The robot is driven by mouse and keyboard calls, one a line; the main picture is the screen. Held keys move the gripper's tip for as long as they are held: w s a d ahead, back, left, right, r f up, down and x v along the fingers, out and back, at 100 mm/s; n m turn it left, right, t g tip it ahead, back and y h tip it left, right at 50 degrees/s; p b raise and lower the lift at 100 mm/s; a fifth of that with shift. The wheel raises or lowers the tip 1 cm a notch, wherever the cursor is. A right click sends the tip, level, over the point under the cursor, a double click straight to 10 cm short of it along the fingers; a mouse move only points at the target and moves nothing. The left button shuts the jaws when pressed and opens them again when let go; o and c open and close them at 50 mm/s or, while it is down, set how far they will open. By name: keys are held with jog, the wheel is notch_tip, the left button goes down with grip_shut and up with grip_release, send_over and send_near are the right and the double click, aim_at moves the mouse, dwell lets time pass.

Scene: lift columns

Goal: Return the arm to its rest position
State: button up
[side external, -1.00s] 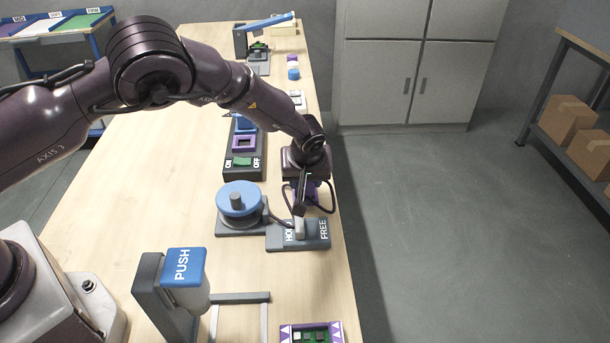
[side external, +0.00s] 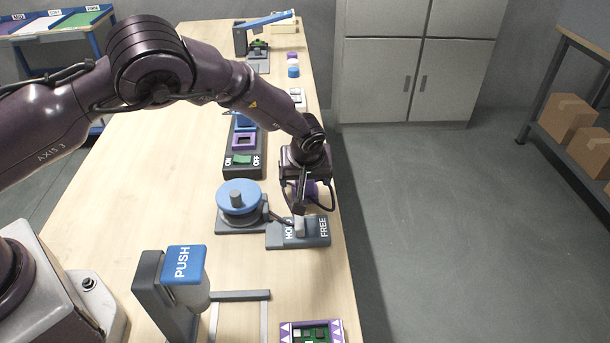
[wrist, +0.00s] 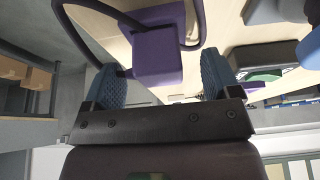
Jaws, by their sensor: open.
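My gripper (side external: 300,205) is at the right edge of the bench, just above the HOLD/FREE base (side external: 313,235) with its pale lever (side external: 299,226). In the wrist view its two blue ribbed fingers (wrist: 163,85) stand apart with nothing gripped between them. A purple block (wrist: 157,53) shows beyond the fingertips in the wrist view. In the side view a purple part shows behind the gripper, partly hidden by it. I cannot tell whether a finger touches the lever.
A blue round dial (side external: 238,198) stands left of the base. The ON/OFF box (side external: 243,160) is behind it. A PUSH stand (side external: 182,270) and a purple-edged tray (side external: 312,331) are nearer. The bench (side external: 130,180) is bare on the left.

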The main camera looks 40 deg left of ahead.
jog(key=shift+r, duration=3.55)
jog(key=shift+s+a+f+m, duration=0.15)
jog(key=shift+s+f+m, duration=0.1)
jog(key=shift+m, duration=0.35)
jog(key=shift+s+a+f+m+g, duration=0.15)
jog(key=shift+s+f+m+g, duration=0.15)
jog(key=shift+s, duration=0.25)
jog(key=shift+s+a+f+m+g, duration=0.15)
jog(key=shift+s+f+m+g, duration=0.15)
jog(key=shift+s, duration=0.25)
jog(key=s+a+r+m+t+h, duration=0.1)
jog(key=s+a+r+m, duration=0.2)
jog(key=s+r, duration=1)
jog(key=s+a+r+m+t+h, duration=0.2)
jog(key=s+a+r+m, duration=0.1)
jog(key=s+r, duration=1)
jog(key=shift+s+a+r+m+t, duration=0.35)
jog(key=shift+s+a, duration=0.1)
jog(key=shift+s, duration=1.9)
